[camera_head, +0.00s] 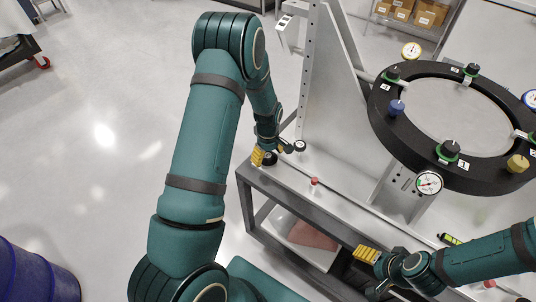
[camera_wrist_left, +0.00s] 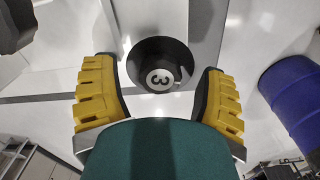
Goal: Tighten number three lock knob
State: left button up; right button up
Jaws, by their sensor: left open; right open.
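The number three lock knob (camera_wrist_left: 160,78) is round and black, with a white disc marked 3 on its face. In the left wrist view it sits between the two yellow fingers of my open left gripper (camera_wrist_left: 160,95), with a gap visible on each side. In the head view my left gripper (camera_head: 272,154) is low over the far left end of the grey bench (camera_head: 262,182), and its fingers partly cover the spot there. My right gripper (camera_head: 367,254) is open and empty near the front of the bench, apart from the knobs.
A black ring fixture (camera_head: 385,118) with several knobs and dial gauges stands at the right. A small red-topped knob (camera_head: 314,182) stands on the bench between my grippers. A blue barrel (camera_head: 35,272) is at lower left.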

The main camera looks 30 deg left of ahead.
pick_arm(q)
jog(key=c, duration=1.2)
